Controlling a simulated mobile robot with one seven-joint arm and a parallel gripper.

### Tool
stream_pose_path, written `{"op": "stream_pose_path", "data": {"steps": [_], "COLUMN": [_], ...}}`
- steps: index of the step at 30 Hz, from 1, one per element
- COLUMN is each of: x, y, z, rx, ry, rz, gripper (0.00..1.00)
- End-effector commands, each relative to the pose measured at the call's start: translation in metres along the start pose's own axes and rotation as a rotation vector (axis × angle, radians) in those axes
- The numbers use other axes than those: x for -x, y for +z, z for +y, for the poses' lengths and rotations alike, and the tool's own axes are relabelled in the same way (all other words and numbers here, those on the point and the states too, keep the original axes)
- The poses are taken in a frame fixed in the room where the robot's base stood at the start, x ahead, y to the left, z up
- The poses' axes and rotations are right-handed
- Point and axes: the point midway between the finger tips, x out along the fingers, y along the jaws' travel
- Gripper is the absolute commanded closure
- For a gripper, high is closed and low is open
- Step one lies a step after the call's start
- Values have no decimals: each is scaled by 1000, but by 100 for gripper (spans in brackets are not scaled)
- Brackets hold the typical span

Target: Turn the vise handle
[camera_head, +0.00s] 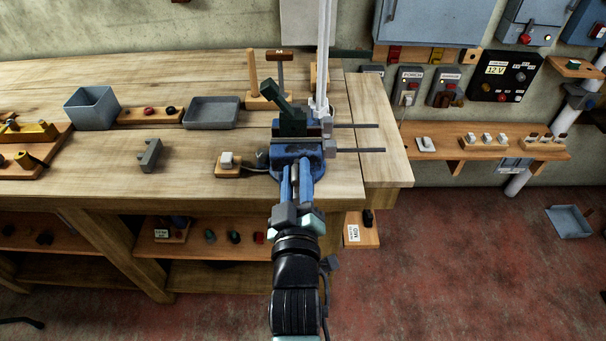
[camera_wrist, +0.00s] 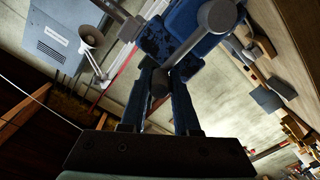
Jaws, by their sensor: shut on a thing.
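The blue vise (camera_head: 297,152) is fixed at the front edge of the wooden workbench (camera_head: 215,170), near its right end. My gripper (camera_head: 297,170) reaches it from the front, with both blue fingers against the vise's front side. In the wrist view the fingers (camera_wrist: 168,82) stand on both sides of the grey vise handle (camera_wrist: 160,84), and they are shut on it. A round grey end (camera_wrist: 216,15) shows beside the blue vise body (camera_wrist: 188,22). In the head view my fingers hide most of the handle.
A dark green angled piece (camera_head: 291,122) sits on the vise. Two thin grey bars (camera_head: 358,150) stick out to its right. A white push button on a wooden block (camera_head: 228,160) stands left of it. A wall shelf (camera_head: 490,146) with switches is at the right.

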Motion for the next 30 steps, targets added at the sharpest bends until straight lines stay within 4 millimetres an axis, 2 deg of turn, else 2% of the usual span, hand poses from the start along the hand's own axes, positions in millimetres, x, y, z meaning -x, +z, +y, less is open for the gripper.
{"op": "stream_pose_path", "data": {"steps": [1, 10, 11, 15, 25, 30], "x": [1, 1, 1, 1, 2, 18], "y": [3, 4, 4, 3, 1, 2], "z": [-6, -7, -7, -6, -4, -5], "rx": [28, 40, 40, 39, 37, 36], "ry": [-11, -12, -12, -9, -5, -7], "rz": [-8, -12, -12, -10, -4, -6], "gripper": [100, 100, 67, 43, 43, 43]}}
